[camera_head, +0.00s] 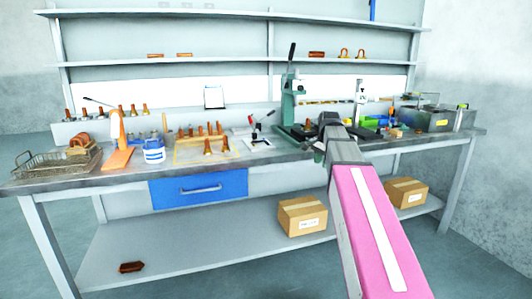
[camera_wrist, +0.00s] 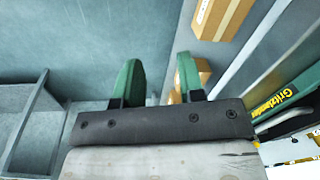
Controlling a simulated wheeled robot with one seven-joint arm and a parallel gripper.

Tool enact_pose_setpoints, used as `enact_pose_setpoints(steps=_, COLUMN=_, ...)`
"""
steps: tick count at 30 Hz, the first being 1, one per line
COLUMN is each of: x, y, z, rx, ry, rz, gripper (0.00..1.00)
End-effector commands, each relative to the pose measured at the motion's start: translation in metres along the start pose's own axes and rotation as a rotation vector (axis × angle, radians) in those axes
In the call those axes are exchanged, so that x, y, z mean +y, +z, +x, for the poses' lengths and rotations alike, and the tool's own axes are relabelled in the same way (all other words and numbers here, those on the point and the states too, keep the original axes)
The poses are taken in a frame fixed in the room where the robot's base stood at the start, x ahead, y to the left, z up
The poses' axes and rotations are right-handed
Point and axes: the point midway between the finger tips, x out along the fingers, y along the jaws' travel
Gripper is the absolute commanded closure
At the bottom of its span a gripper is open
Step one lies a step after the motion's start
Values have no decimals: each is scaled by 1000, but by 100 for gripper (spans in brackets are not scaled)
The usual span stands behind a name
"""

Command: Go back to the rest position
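My gripper (camera_wrist: 158,82) shows in the wrist view with its two green fingers apart and nothing between them. In the head view my pink and grey arm reaches from the lower right toward the workbench (camera_head: 85,180). The gripper end (camera_head: 319,152) is mostly hidden behind the wrist, near the bench's front edge. I cannot tell its exact distance from that edge.
Cardboard boxes (camera_head: 302,216) (camera_head: 406,192) sit on the lower shelf. A green press (camera_head: 289,100), a wire basket (camera_head: 55,165), a white-and-blue tub (camera_head: 153,151) and copper parts (camera_head: 208,147) stand on the bench. The floor in front is clear.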

Motion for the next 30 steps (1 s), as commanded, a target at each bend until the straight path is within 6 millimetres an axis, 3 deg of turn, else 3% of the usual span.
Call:
enact_pose_setpoints(steps=1, x=10, y=9, z=23, rx=-5, ry=9, rz=-42, gripper=64)
enact_pose_setpoints(steps=3, x=17, y=17, z=49, rx=-9, ry=17, rz=-103, gripper=64)
enact_pose_setpoints(steps=15, x=75, y=71, z=179, rx=-35, ry=57, rz=-449, gripper=64)
enact_pose_setpoints(steps=24, x=131, y=120, z=258, rx=-65, ry=82, rz=-714, gripper=64)
enact_pose_setpoints(steps=30, x=164, y=147, z=295, rx=-83, ry=94, rz=-865, gripper=64)
